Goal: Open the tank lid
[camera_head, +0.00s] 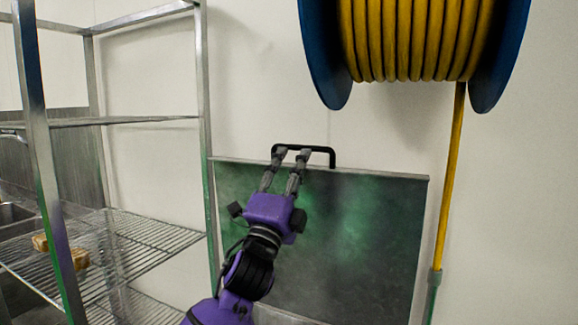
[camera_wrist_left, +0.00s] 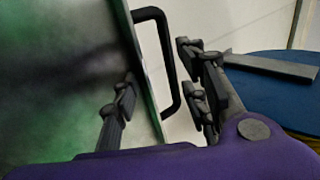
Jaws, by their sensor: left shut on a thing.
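The tank lid (camera_head: 350,235) is a flat grey metal panel with a green sheen. It stands steeply upright in front of the wall in the head view, and its face also shows at left in the left wrist view (camera_wrist_left: 60,85). A black U-shaped handle (camera_head: 325,149) rises from its top edge; it also shows in the left wrist view (camera_wrist_left: 167,50). My left gripper (camera_head: 292,153) is at the handle, with its fingers on either side of the lid's edge and handle. It is shut on the handle, though the exact contact is hard to see.
A metal wire shelf rack (camera_head: 140,245) stands close at left, with brownish items (camera_head: 60,252) on one shelf. A blue reel of yellow hose (camera_head: 415,40) hangs above right. Its hose (camera_head: 450,180) runs down beside the lid's right edge.

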